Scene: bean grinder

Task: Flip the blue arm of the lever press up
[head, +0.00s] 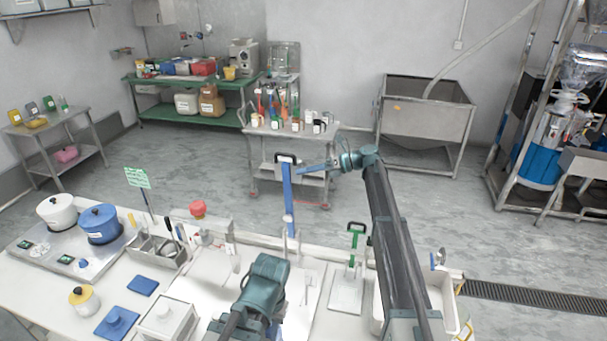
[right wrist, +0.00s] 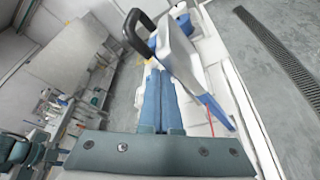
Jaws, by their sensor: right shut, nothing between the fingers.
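The lever press's blue arm (head: 288,198) stands upright at the back edge of the table in the head view, with its dark loop handle (head: 286,158) at the top. In the right wrist view the black handle (right wrist: 134,32) and the blue-edged arm (right wrist: 178,52) are just past my fingers. My right gripper (head: 300,170) is shut and empty, its blue fingers pointing left beside the upper arm, just below the handle. I cannot tell if they touch it. My left gripper's teal wrist (head: 264,278) is low in front of the press; its fingertips are hidden.
A green-handled press (head: 352,260) stands right of the blue arm. A red knob (head: 198,208), a utensil holder (head: 160,250), a blue pot (head: 101,224) and a white pot (head: 57,211) are to the left. A bottle-laden cart (head: 282,140) stands on the floor behind.

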